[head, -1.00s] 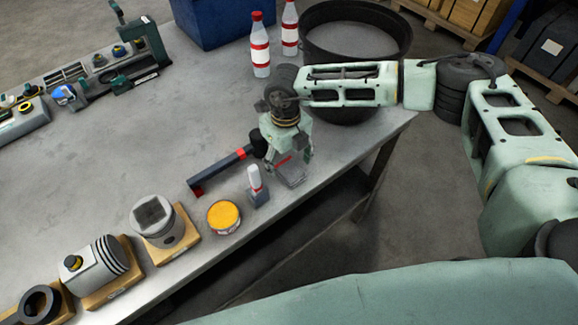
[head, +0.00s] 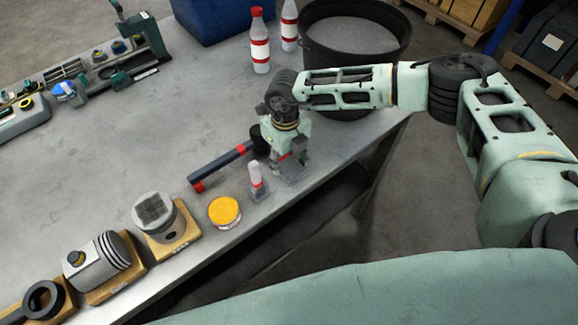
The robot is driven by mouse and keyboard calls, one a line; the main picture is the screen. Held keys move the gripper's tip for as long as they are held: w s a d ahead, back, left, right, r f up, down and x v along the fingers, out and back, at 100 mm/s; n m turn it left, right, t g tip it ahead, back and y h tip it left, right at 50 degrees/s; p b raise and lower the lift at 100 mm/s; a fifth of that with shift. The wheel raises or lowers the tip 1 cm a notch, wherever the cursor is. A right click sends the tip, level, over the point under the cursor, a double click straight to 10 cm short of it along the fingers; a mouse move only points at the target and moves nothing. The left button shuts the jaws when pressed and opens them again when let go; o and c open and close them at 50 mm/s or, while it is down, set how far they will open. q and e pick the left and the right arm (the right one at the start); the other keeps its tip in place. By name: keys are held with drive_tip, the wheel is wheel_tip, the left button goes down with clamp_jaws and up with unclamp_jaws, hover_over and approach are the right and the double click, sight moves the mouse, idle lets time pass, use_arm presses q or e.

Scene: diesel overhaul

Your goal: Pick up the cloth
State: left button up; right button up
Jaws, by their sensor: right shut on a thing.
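The cloth (head: 293,175) is a small grey piece at the front edge of the workbench, right of the white-and-grey bottle. My right gripper (head: 288,162) points down over it, its fingers shut on it. The fingers hide part of the cloth, and I cannot tell whether it is clear of the bench top. A small red part shows between the fingers. My left gripper is not in view.
Close left of the gripper are a small white-capped bottle (head: 257,180), a yellow-lidded tin (head: 224,211) and a dark bar with red ends (head: 222,166). A piston (head: 160,217) stands further left. A black bin (head: 352,75) stands behind my arm. The bench middle is clear.

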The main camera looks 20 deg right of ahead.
sight(288, 162)
drive_tip(key=shift+r, duration=0.1)
drive_tip(key=shift+w+r+b, duration=0.1)
drive_tip(key=shift+r+b, duration=0.4)
drive_tip(key=shift+r, duration=0.05)
drive_tip(key=r+b, duration=0.1)
drive_tip(key=r, duration=0.1)
drive_tip(key=shift+d+r+b, duration=0.3)
drive_tip(key=shift+r+b, duration=0.05)
drive_tip(key=shift+r, duration=0.05)
drive_tip(key=s+d+r+b, duration=0.3)
drive_tip(key=s+d+r, duration=0.4)
drive_tip(key=d, duration=0.2)
drive_tip(key=o, duration=0.6)
drive_tip(key=c, duration=0.5)
